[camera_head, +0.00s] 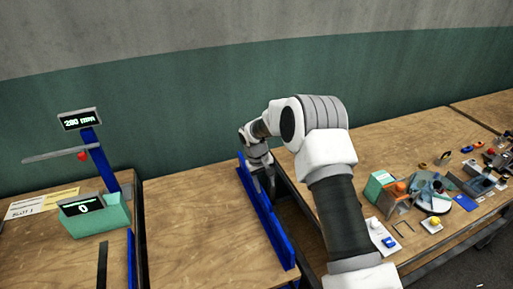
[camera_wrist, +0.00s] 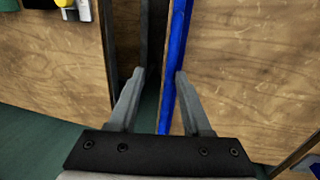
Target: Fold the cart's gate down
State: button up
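The cart's gate (camera_head: 268,220) is a long blue panel. It stands upright along the right edge of the wooden cart top (camera_head: 200,225) in the head view. My gripper (camera_head: 268,186) points down at the far half of the gate, on its right side. In the wrist view, my gripper (camera_wrist: 158,74) is open. The blue gate (camera_wrist: 179,50) runs between the two fingers, close to the right finger. I cannot tell whether that finger touches it. The gate's lower edge is hidden in the head view.
A dark gap separates the cart from the right bench (camera_head: 385,150), which holds a teal box (camera_head: 381,186), a yellow button (camera_head: 435,222) and several tools. On the left stand a press with a display (camera_head: 80,119) and a green scale (camera_head: 95,222). The cart top is bare.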

notch_tip(320, 180, up, 14)
jog(key=s+a+b, duration=0.1)
jog(key=a, duration=0.1)
jog(key=shift+a+f, duration=0.2)
jog(key=shift+a, duration=0.15)
jog(key=shift+d+f+b, duration=0.1)
jog(key=shift+f+b, duration=0.1)
jog(key=shift+b, duration=0.25)
jog(key=c, duration=0.4)
jog(key=d+f+y+b, duration=0.1)
jog(key=b, duration=0.1)
jog(key=d+f+y+b, duration=0.1)
jog(key=d+f+b, duration=0.1)
jog(key=w+d+f+y+b, duration=0.1)
jog(key=d+b, duration=0.1)
jog(key=shift+d+f+g, duration=0.15)
jog(key=shift+d+g, duration=0.05)
jog(key=shift+g, duration=0.1)
grip_shut()
jog(key=w+d+t+y+b, duration=0.1)
jog(key=w+d+y+b, duration=0.1)
jog(key=d+y+b, duration=0.4)
jog(key=a+f+n+b, duration=0.1)
jog(key=a+f, duration=0.6)
jog(key=f, duration=0.1)
jog(key=shift+w+a+f+t+h+b, duration=0.2)
jog(key=shift+f+t+h+b, duration=0.1)
jog(key=shift+f+t, duration=0.1)
